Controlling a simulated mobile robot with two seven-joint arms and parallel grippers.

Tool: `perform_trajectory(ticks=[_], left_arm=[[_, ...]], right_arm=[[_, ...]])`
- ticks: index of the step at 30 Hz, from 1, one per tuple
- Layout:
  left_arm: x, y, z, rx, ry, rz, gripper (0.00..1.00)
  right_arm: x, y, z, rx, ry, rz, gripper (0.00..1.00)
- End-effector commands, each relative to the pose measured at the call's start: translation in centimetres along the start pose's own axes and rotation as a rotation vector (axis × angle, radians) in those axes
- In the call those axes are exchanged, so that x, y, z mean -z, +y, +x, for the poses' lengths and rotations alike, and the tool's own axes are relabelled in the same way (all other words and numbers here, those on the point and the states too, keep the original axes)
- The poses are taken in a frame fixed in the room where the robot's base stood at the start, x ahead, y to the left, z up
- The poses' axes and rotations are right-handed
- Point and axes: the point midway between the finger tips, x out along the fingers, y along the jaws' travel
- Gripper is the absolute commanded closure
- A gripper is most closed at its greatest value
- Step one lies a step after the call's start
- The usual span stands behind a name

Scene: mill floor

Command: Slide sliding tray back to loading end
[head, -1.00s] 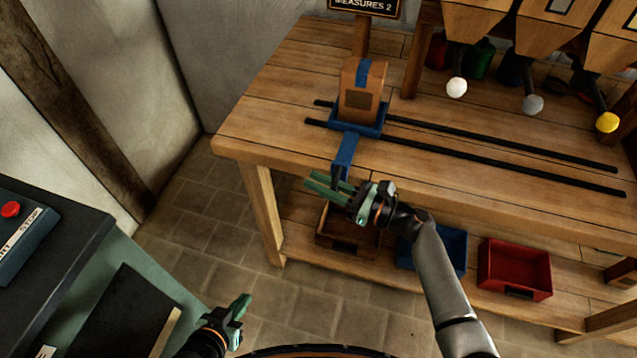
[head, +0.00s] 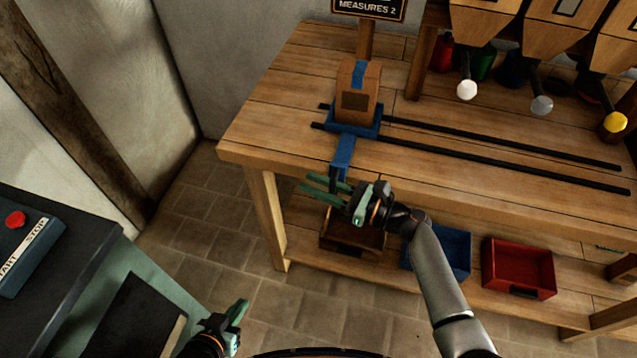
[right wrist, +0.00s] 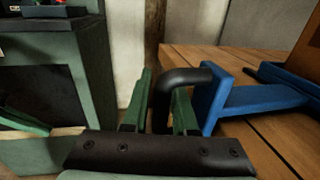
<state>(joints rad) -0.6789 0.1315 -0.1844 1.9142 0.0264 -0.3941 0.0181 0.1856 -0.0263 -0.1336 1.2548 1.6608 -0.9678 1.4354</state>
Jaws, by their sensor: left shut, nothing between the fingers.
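The blue sliding tray (head: 341,151) sits on two black rails near their left end, with a brown box (head: 358,97) with a blue stripe upright on it. A blue arm reaches past the bench's front edge to a black bent handle (right wrist: 178,77). My left gripper (head: 236,311) is shut and empty at the bottom of the head view, well away from the tray.
The black rails (head: 500,154) run clear to the right of the tray. Hoppers with white, grey and yellow knobs (head: 614,122) stand at the back right. Bins (head: 518,268) sit on the lower shelf. A dark cabinet with a START/STOP panel (head: 27,243) is at left.

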Motion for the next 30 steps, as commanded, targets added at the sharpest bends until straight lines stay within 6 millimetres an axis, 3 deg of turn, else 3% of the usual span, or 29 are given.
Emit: perform_trajectory(ticks=[11, 14, 24, 30], left_arm=[[0.0, 0.0, 0.0, 0.0, 0.0, 0.0, 1.0], [0.0, 0.0, 0.0, 0.0, 0.0, 0.0, 1.0], [-0.2, 0.0, 0.2, 0.0, 0.0, 0.0, 1.0], [-0.4, 0.0, 0.3, 0.0, 0.0, 0.0, 1.0]], right_arm=[[0.1, -0.1, -0.7, 0.003, 0.002, 0.0, 0.69], [0.1, -0.2, -2.0, 0.004, 0.003, 0.0, 0.69], [0.2, -0.1, -9.2, 0.003, 0.003, -0.001, 0.69], [0.1, -0.1, -11.9, 0.001, 0.002, 0.0, 0.69]])
